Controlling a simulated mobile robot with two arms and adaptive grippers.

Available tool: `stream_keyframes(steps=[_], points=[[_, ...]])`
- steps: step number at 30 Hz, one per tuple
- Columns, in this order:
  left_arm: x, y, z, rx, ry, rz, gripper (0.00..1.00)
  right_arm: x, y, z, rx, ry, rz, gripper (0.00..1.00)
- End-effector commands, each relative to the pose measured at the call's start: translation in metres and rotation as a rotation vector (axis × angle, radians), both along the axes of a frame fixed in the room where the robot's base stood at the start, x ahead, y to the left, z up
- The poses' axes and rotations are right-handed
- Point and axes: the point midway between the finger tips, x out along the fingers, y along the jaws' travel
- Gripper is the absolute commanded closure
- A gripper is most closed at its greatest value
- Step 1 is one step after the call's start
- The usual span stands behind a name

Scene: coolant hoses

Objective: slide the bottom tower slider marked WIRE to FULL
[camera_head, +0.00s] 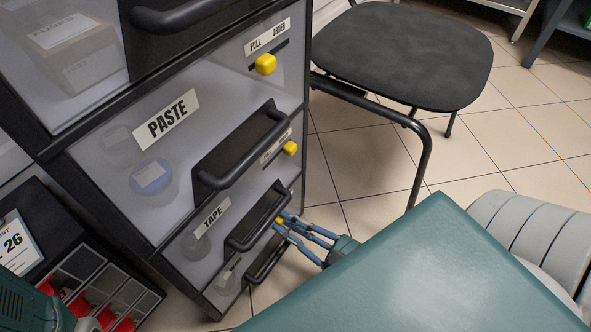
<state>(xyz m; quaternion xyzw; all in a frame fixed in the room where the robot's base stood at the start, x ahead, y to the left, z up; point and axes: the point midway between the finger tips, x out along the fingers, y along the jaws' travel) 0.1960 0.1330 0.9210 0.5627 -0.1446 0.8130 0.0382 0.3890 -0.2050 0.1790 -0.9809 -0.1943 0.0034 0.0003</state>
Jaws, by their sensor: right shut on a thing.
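The tower (185,232) stands at the left with clear-fronted drawers stacked in it. A yellow slider knob (279,221) shows low on its front, at the bottom drawer, partly hidden by the handle above and by my fingers. The bottom drawer's small label (228,272) is too small and dim to read. My right gripper (281,222) reaches in from the right with its blue fingers shut on this yellow knob. The FULL and ORDER marks at this knob are hidden, so its place along its slot cannot be told.
The PASTE drawer's yellow slider (265,64) and the TAPE drawer's one (290,148) sit higher up. Dark handles, such as the TAPE handle (260,216), stick out close to my right fingers. A black chair (405,55) stands behind on open tiled floor.

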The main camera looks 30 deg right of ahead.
Motion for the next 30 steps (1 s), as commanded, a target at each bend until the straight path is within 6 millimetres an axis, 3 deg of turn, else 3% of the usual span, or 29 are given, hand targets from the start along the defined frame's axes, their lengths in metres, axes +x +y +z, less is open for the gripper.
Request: stream_keyframes(steps=[10,11,13,23,30], points=[[0.001,0.0,0.002,0.0,0.002,0.0,1.0,-0.001,0.006,0.005,0.005,-0.015,0.005,1.0],[0.001,0.0,0.002,0.0,0.002,0.0,1.0,-0.001,0.007,0.005,0.005,-0.015,0.005,0.74],[0.001,0.0,0.002,0.0,0.002,0.0,1.0,-0.001,0.007,0.005,0.005,-0.015,0.005,0.61],[0.002,0.001,0.001,-0.003,0.008,-0.002,1.0,-0.003,0.004,0.002,0.002,-0.007,0.003,0.61],[0.001,0.001,0.001,-0.001,0.005,-0.001,1.0,-0.037,-0.01,0.0,0.002,-0.001,0.003,0.61]])
